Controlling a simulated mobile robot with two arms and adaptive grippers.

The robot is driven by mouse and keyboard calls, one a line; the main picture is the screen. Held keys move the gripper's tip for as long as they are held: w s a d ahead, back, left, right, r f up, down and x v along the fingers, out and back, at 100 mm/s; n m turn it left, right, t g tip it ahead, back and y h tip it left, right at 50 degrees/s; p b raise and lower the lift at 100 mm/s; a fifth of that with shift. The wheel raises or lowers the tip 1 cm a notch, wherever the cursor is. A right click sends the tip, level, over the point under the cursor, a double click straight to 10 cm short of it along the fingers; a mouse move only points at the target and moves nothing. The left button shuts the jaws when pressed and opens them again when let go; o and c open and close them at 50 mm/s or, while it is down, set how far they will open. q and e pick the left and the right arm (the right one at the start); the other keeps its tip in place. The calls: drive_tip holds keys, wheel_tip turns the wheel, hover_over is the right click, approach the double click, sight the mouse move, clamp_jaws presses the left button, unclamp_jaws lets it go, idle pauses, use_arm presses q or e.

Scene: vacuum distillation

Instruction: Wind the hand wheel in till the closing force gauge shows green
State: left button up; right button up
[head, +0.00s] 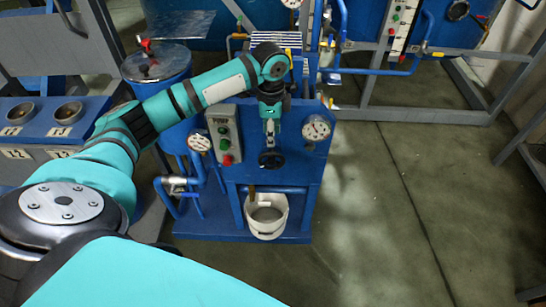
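A small black hand wheel (271,159) sits low on the front of a blue machine. My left arm reaches in from the left and bends down over it. My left gripper (270,128) points down just above the wheel, in front of a metal shaft. Its fingers are too small to tell open from shut, and I cannot tell if they touch the wheel. A round white gauge (316,128) is right of the wheel, and another white gauge (199,142) is to its left. Their needles and coloured zones are not readable. My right gripper is out of view.
A grey control box (224,133) with green and red buttons is left of the wheel. A white bucket (266,216) stands below it on the blue base. A blue lidded vessel (158,68) is behind my arm. The floor at right is clear.

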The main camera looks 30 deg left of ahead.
sight(273, 153)
use_arm(q)
wheel_tip(273, 153, down, 9)
drive_tip(key=shift+f, duration=0.55)
drive_tip(key=c, duration=0.7)
clamp_jaws()
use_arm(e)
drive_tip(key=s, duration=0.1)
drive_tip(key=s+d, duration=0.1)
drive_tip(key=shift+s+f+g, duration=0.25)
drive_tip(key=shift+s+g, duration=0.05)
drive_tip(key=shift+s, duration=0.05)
use_arm(q)
drive_tip(key=shift+d+r+g+y+p, duration=0.2)
drive_tip(key=shift+d+g+y+p, duration=0.15)
drive_tip(key=shift+p, duration=0.55)
drive_tip(key=shift+a+f+y, duration=0.1)
drive_tip(key=shift+y, duration=0.15)
drive_tip(key=shift+f, duration=0.15)
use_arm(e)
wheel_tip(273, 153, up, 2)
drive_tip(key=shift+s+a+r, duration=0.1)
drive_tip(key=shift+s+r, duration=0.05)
